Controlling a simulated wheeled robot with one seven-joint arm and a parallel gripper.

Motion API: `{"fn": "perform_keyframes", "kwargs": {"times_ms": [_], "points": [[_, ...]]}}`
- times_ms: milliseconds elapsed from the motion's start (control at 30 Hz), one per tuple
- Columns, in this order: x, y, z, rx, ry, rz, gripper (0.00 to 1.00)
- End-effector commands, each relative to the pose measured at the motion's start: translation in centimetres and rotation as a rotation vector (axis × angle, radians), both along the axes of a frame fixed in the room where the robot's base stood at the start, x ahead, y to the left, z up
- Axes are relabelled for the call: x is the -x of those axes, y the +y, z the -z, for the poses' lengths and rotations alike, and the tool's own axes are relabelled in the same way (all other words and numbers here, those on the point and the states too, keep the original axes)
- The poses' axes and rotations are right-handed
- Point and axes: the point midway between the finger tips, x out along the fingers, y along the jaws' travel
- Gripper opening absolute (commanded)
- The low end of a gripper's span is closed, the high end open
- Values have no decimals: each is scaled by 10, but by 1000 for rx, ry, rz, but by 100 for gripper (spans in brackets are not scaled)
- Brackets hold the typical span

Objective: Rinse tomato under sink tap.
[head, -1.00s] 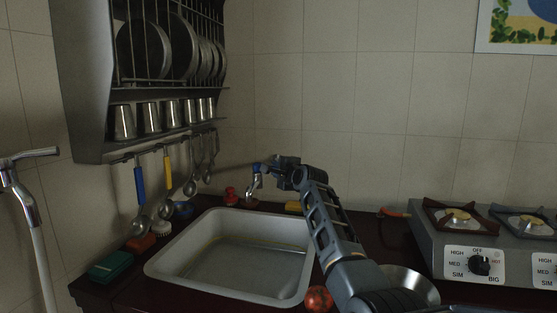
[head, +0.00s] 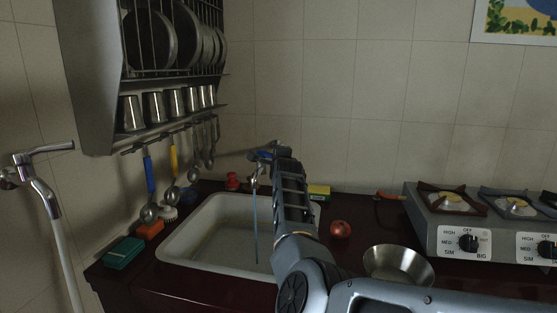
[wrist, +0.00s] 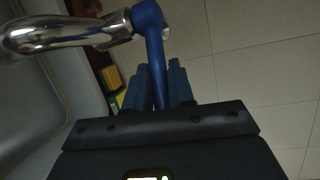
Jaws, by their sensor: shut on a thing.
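A chrome tap (head: 254,178) stands behind the sink (head: 178,238), and a thin bluish stream of water (head: 256,225) falls from it into the basin. My gripper (head: 262,153) is at the top of the tap. In the wrist view my gripper's fingers (wrist: 158,88) are shut on the tap's blue handle (wrist: 149,18), with the chrome spout (wrist: 65,33) to the left. A red round fruit, seemingly the tomato (head: 340,229), rests on the dark counter right of the sink, apart from my gripper and outside the stream.
A metal bowl (head: 398,265) sits right of my arm, beside the stove (head: 470,225). A yellow-green sponge (head: 319,191) lies behind the sink. A green box (head: 123,252) is at its left. A rack (head: 165,75) with hanging ladles overhangs the left side.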

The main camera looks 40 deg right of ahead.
Motion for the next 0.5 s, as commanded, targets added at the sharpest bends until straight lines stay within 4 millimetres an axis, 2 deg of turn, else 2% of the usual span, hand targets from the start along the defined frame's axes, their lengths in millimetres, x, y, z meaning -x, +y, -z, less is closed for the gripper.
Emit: {"fn": "perform_keyframes", "kwargs": {"times_ms": [333, 367, 500], "points": [[0, 1, -1, 1, -1, 3, 0], [0, 1, -1, 1, -1, 3, 25], [0, 1, 0, 0, 1, 3, 38]]}}
